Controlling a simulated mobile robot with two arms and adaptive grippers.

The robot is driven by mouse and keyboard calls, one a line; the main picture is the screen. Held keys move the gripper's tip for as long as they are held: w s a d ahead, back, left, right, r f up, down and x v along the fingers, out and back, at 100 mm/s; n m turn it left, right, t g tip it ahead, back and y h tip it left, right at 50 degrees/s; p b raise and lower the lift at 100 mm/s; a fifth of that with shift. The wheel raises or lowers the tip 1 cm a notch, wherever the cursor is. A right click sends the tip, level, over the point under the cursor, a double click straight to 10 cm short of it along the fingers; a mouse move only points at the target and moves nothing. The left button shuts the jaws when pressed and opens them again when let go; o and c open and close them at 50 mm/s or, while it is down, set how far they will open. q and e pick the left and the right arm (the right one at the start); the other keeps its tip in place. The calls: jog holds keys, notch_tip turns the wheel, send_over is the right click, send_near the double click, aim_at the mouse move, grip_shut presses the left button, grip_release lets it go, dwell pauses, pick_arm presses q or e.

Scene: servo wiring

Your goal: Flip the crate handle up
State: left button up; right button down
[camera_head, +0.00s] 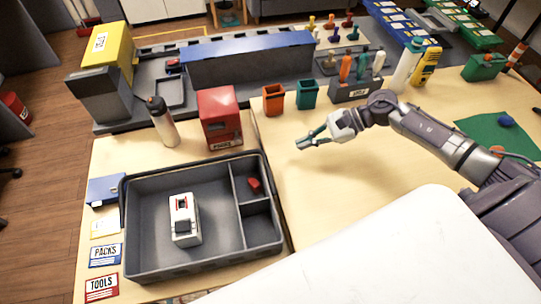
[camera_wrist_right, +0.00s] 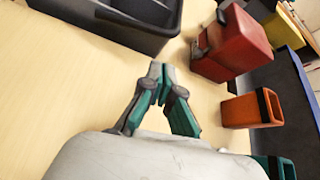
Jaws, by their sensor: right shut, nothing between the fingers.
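A dark grey crate (camera_head: 205,263) with a large compartment and two smaller ones stands on the left part of the table. A dark bar (camera_head: 122,200) runs along its left rim; I cannot tell for sure whether this is the handle. No handle stands up over the crate. A corner of the crate shows at the top left of the right wrist view (camera_wrist_right: 110,18). My right gripper (camera_head: 299,144) is shut and empty, above the table to the right of the crate and apart from it. Its teal fingertips meet in the right wrist view (camera_wrist_right: 156,71). My left gripper is not in view.
A white device (camera_head: 184,218) lies in the large compartment and a red piece (camera_head: 254,185) in a small one. A red box (camera_head: 220,117), a bottle (camera_head: 161,121), an orange cup (camera_head: 273,99) and a teal cup (camera_head: 307,94) stand behind. The table right of the crate is clear.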

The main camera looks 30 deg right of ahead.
aim_at(273, 165)
jog(key=shift+s+r, duration=0.2)
jog(key=shift+s, duration=0.1)
jog(key=p+x, duration=0.3)
jog(key=x, duration=0.5)
jog(key=shift+w+a+p, duration=0.15)
jog(key=shift+a+p, duration=0.15)
jog(key=shift+x, duration=0.8)
jog(key=shift+d+f, duration=0.1)
jog(key=shift+f, duration=0.1)
